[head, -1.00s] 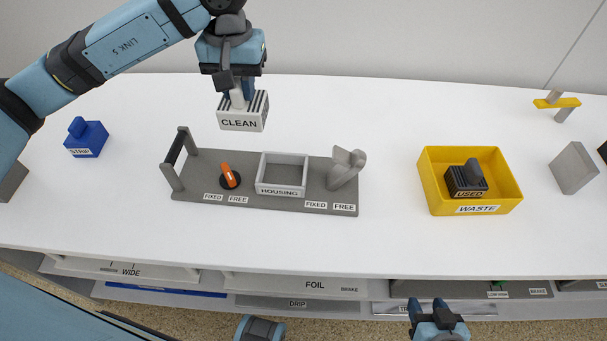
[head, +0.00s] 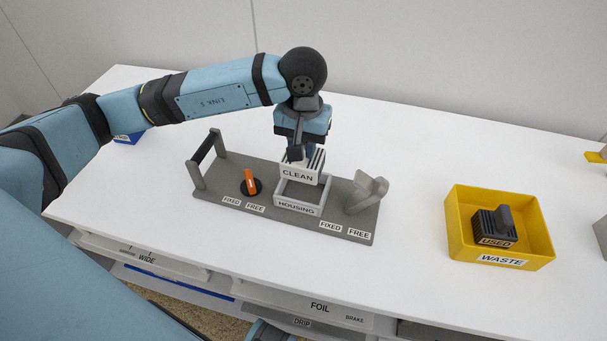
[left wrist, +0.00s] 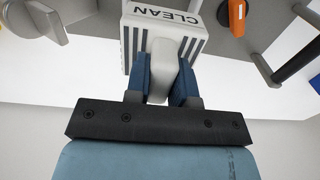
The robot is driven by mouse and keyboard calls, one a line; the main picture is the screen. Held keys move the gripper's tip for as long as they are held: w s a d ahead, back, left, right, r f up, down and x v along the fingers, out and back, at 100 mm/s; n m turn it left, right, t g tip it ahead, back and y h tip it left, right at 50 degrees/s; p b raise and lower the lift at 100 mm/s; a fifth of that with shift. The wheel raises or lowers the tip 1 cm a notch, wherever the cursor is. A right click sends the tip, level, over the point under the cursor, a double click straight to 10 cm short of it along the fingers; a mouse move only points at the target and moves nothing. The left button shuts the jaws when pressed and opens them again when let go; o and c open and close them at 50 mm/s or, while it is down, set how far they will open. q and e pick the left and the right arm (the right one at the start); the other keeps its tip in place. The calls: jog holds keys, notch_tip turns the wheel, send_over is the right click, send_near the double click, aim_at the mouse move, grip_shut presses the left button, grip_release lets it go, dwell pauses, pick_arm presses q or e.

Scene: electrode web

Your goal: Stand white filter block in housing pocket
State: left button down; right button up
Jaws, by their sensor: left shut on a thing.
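The white filter block (head: 299,173), labelled CLEAN with dark stripes, is held upright by my left gripper (head: 297,150). In the left wrist view the gripper (left wrist: 161,85) is shut on the pale knob of the block (left wrist: 160,35). The housing pocket (head: 299,208) is an open grey frame labelled HOUSING on a grey base plate. The block is over the pocket's back part and covers its far rim. I cannot tell whether it is above the rim or partly inside. My right gripper is not in view.
An orange lever (head: 249,181) stands left of the pocket and a grey lever (head: 367,190) right of it. A black-barred handle (head: 206,151) rises at the plate's left end. A yellow WASTE bin (head: 500,250) holds a dark USED block (head: 494,227). Table between plate and bin is clear.

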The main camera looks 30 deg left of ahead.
pick_arm(q)
notch_tip(320, 180, down, 9)
jog(key=shift+r, duration=0.1)
dwell(0.3)
jog(key=shift+f+b, duration=0.25)
jog(key=shift+b, duration=0.15)
jog(key=c, duration=1)
grip_release()
jog(key=shift+r, duration=0.1)
jog(key=shift+r+p, duration=0.15)
jog(key=shift+p, duration=0.15)
notch_tip(320, 180, up, 12)
